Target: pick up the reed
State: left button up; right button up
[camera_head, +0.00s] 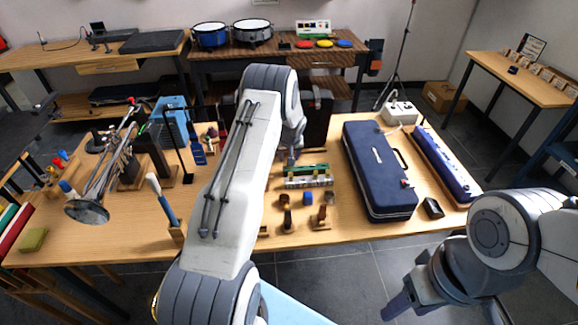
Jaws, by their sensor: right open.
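I cannot single out the reed for certain. Several small brown and amber pieces, one on a small wooden stand (321,223), are near the front middle of the wooden table (130,238); they are too small to identify. My left arm reaches across the table, and its gripper (293,157) is small and partly hidden at the far end, just behind a green and white instrument (308,182). I cannot see its fingers clearly. My right gripper (398,304) is open, low at the bottom right, beyond the table's front edge and away from all the objects.
A dark blue case (378,172) and a long blue case (445,165) lie on the right of the table. Bare table shows around the small pieces.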

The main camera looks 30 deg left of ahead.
aim_at(289, 167)
pick_arm(q)
jog(key=shift+p+x, duration=0.45)
jog(key=shift+x, duration=1.35)
jog(key=shift+s+d+f, duration=0.1)
jog(key=shift+d, duration=0.05)
jog(key=shift+c, duration=0.3)
grip_shut()
jog(key=shift+r, duration=0.2)
